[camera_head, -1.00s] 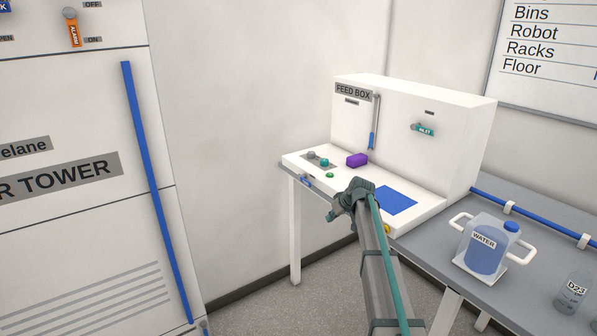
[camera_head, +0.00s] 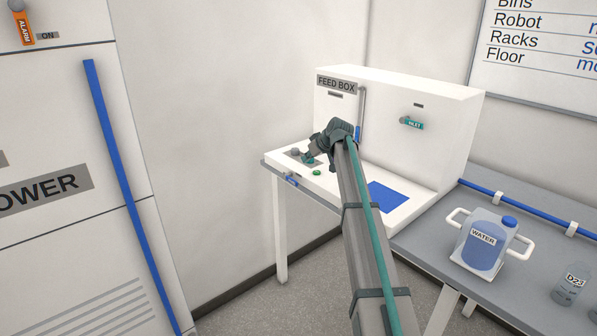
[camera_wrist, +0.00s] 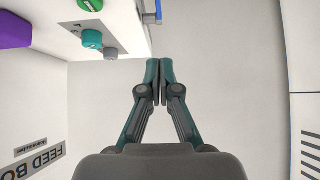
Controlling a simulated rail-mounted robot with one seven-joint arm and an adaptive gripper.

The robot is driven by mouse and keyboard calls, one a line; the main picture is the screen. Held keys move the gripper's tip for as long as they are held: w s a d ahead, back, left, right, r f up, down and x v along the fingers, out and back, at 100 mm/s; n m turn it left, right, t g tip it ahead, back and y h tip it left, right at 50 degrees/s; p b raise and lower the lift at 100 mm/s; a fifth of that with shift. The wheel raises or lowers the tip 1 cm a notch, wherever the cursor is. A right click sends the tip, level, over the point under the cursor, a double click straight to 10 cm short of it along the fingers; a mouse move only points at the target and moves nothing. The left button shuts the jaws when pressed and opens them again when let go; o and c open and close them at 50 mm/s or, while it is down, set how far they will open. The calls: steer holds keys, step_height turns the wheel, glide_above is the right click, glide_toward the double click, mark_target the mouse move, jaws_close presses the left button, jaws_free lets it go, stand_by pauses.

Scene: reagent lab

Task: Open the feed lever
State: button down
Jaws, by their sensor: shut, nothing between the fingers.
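The white feed box (camera_head: 447,125) stands on the bench, with a low ledge (camera_head: 345,196) in front. No readable label marks either as the feed lever. My gripper (camera_head: 311,157) is shut and empty, above the ledge's left end. In the wrist view its fingertips (camera_wrist: 159,66) appear right of both controls, apart from them.
A green button (camera_head: 317,172) is close by on the ledge. A purple block (camera_wrist: 14,26) is in the wrist view. A teal inlet lever (camera_head: 411,122) is on the box's upright face. A water jug (camera_head: 484,240) stands on the right bench. Open floor lies left of the bench.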

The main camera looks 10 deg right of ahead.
steer(key=p, duration=0.3)
glide_above(291, 179)
steer(key=s+d, duration=0.2)
step_height(291, 179, down, 6)
steer(key=shift+s+a+f, duration=0.1)
steer(key=shift+a+f, duration=0.05)
steer(key=shift+f, duration=0.1)
step_height(291, 179, down, 2)
steer(key=shift+f+p, duration=0.2)
steer(key=shift+p, duration=0.3)
steer(key=shift+f+p, duration=0.3)
steer(key=shift+f, duration=0.75)
steer(key=shift+a, duration=0.1)
